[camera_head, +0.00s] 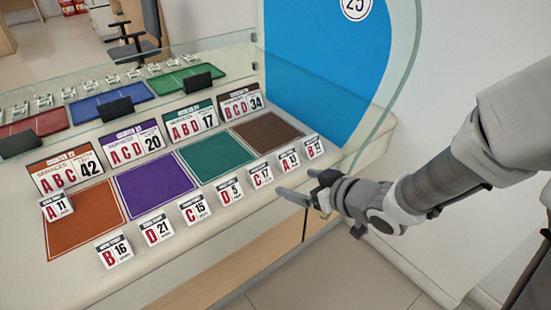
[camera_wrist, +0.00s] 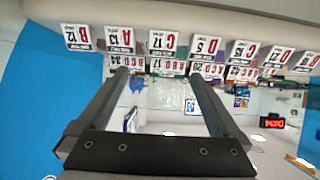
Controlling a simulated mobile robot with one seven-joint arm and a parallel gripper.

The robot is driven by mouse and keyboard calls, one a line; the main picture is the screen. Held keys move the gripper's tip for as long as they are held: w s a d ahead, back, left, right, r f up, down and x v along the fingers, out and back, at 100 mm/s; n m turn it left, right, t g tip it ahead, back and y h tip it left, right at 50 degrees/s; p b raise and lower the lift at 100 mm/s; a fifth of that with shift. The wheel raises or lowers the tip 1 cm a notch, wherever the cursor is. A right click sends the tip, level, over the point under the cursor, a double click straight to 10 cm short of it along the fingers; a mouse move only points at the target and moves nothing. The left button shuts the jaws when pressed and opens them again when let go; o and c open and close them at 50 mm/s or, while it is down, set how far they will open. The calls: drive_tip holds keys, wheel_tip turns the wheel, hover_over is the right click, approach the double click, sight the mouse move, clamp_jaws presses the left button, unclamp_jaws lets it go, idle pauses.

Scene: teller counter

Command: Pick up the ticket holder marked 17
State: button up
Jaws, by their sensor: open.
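The ticket holder marked C 17 (camera_head: 260,175) is a small white card stand on the counter's front strip, between the D 5 holder (camera_head: 230,191) and the A 13 holder (camera_head: 289,161). In the wrist view the C 17 holder (camera_wrist: 163,42) appears upside down, beyond the fingertips and roughly in line with the gap between them. My gripper (camera_head: 305,185) is open and empty, just off the counter's front edge, to the right of and apart from C 17. Both fingers also show in the wrist view (camera_wrist: 158,76).
Other holders stand in the row: B 12 (camera_head: 313,147), C 15 (camera_head: 194,208), D 21 (camera_head: 157,229) and B 16 (camera_head: 114,250). A 11 (camera_head: 57,207) is on the orange mat (camera_head: 85,225). Behind are the green mat (camera_head: 216,162), a larger sign with 17 (camera_head: 192,122) and a glass screen.

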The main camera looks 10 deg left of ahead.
drive_tip(key=b, duration=0.5)
approach(261, 172)
drive_tip(key=x, duration=0.4)
drive_tip(key=shift+d+f, duration=0.1)
drive_tip(key=shift+f, duration=0.1)
drive_tip(key=shift+w+a+f, duration=0.15)
drive_tip(key=shift+w+a, duration=0.2)
drive_tip(key=b+x, duration=0.3)
drive_tip(key=x, duration=0.2)
drive_tip(key=shift+s+a, duration=0.1)
drive_tip(key=shift+a, duration=0.1)
drive_tip(key=c, duration=1.2)
drive_tip(key=shift+c, duration=0.2)
